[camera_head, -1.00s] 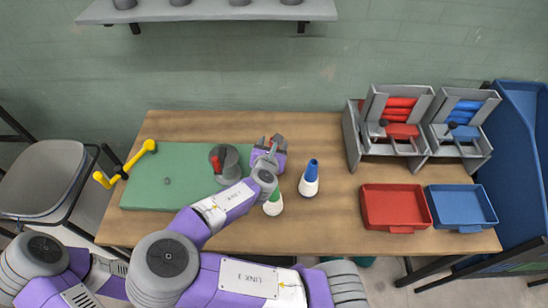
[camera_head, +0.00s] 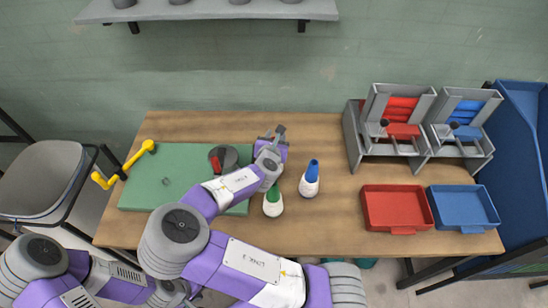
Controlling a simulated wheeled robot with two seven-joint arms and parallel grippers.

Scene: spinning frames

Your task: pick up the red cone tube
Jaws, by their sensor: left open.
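My left gripper (camera_head: 276,133) is open above the back middle of the wooden table, with its fingers pointing away from me. I see nothing clearly between its fingers. No free-standing red cone tube is plain to see; the gripper and wrist may hide one. A blue cone tube (camera_head: 313,168) stands on a white base, right of the gripper. A green one (camera_head: 273,192) on a white base stands nearer me. My right gripper is not in view.
A green mat (camera_head: 150,190) bears a grey round fixture with a red part (camera_head: 216,163) and a yellow crank (camera_head: 125,166). A red tray (camera_head: 397,208) and a blue tray (camera_head: 463,207) lie at front right. A shelf (camera_head: 210,11) hangs above.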

